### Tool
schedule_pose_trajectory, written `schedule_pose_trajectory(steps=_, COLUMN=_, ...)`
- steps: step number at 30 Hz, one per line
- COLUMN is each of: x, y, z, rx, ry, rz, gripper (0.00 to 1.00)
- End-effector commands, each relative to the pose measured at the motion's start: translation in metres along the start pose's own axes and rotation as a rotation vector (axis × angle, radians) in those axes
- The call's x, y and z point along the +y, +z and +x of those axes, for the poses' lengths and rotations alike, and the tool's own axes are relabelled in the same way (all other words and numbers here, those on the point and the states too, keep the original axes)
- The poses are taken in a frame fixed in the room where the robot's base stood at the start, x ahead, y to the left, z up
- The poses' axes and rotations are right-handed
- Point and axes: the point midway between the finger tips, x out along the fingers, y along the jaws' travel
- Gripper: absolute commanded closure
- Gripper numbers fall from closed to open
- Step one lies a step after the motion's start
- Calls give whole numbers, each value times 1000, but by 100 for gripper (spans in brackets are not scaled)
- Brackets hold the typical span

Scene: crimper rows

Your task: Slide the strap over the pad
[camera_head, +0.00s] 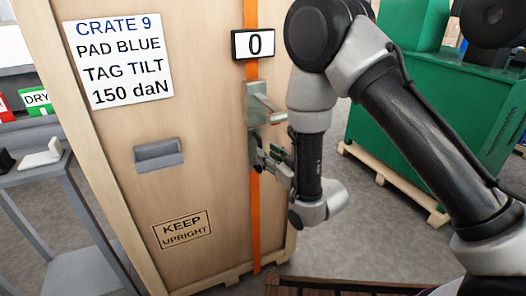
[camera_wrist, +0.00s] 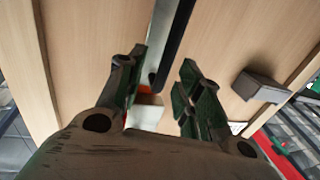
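The orange strap (camera_head: 253,215) runs upright down the front of a wooden crate (camera_head: 110,140). A metal tensioner (camera_head: 262,104) sits on the strap at mid height. My gripper (camera_head: 268,160) is at the strap just below the tensioner. In the wrist view, my gripper (camera_wrist: 160,72) is open, its two fingers apart. A dark bar and silver part of the tensioner (camera_wrist: 172,45) lie beyond and between the fingertips; contact cannot be told. A bit of orange strap (camera_wrist: 147,89) shows between the fingers. No blue pad is visible in either view.
The crate's sign (camera_head: 118,58) reads CRATE 9, PAD BLUE, TAG TILT, 150 daN. A display (camera_head: 254,44) above the tensioner reads 0. A grey stand (camera_head: 30,172) is at left, a green machine (camera_head: 430,120) at right.

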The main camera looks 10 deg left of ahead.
Motion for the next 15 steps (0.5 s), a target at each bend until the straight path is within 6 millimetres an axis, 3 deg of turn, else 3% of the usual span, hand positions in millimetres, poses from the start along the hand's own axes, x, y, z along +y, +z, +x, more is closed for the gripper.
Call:
schedule_pose_trajectory(steps=6, x=0, y=0, z=-30, rx=-1, ry=1, rz=0, gripper=65)
schedule_pose_trajectory(steps=15, x=1, y=0, z=-35, rx=1, ry=1, rz=0, gripper=65)
